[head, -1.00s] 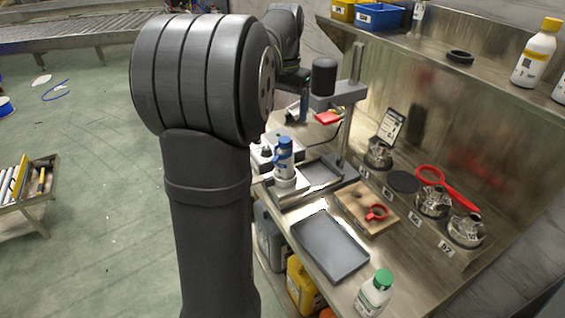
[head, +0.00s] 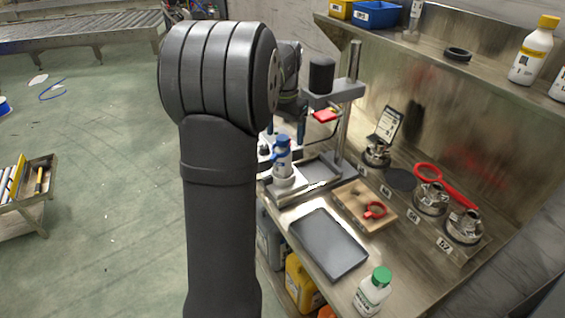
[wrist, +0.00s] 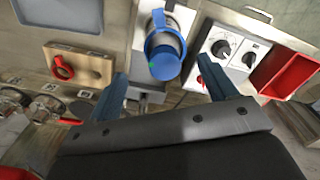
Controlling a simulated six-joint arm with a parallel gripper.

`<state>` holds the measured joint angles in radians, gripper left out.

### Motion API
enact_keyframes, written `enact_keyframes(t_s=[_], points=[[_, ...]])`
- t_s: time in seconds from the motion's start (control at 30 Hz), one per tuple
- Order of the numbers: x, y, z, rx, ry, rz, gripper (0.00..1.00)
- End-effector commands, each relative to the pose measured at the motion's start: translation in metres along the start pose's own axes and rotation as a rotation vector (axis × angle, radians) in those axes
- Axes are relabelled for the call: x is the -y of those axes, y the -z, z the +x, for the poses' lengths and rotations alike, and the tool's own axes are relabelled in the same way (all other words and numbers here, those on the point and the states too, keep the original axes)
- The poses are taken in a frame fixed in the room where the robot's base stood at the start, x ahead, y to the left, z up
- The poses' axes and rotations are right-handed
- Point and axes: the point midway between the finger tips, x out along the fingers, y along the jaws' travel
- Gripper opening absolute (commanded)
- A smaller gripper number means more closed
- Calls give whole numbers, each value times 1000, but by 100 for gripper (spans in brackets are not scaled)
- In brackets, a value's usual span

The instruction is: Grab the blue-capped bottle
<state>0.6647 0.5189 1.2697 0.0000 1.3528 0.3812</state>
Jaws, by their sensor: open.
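The blue-capped bottle (head: 282,163) stands upright on a pale round base at the left end of the bench. In the wrist view I look down on its blue cap (wrist: 164,64), which sits ahead of and between my two blue fingers. My gripper (wrist: 166,84) is open and empty, with a finger to either side of the cap and a gap on both sides. In the head view my arm hides much of the gripper; blue fingers show just behind the bottle. I cannot tell the exact distance to it.
A press stand (head: 321,78) rises behind the bottle. A control box (wrist: 236,50) and red bin (wrist: 288,68) lie to the right in the wrist view. A grey tray (head: 328,247), a wooden block with a red ring (head: 374,210) and a green-capped bottle (head: 372,293) are farther along the bench.

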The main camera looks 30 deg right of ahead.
Motion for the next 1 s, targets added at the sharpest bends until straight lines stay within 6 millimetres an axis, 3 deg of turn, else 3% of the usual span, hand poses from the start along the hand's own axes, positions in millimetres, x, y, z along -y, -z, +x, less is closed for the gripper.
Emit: enact_keyframes(t_s=[0.4,0.67,0.77,1.0], points=[[6,2,50,1,0,0,77],[6,2,53,0,0,0,77],[6,2,53,0,0,0,61],[6,2,53,0,0,0,14]])
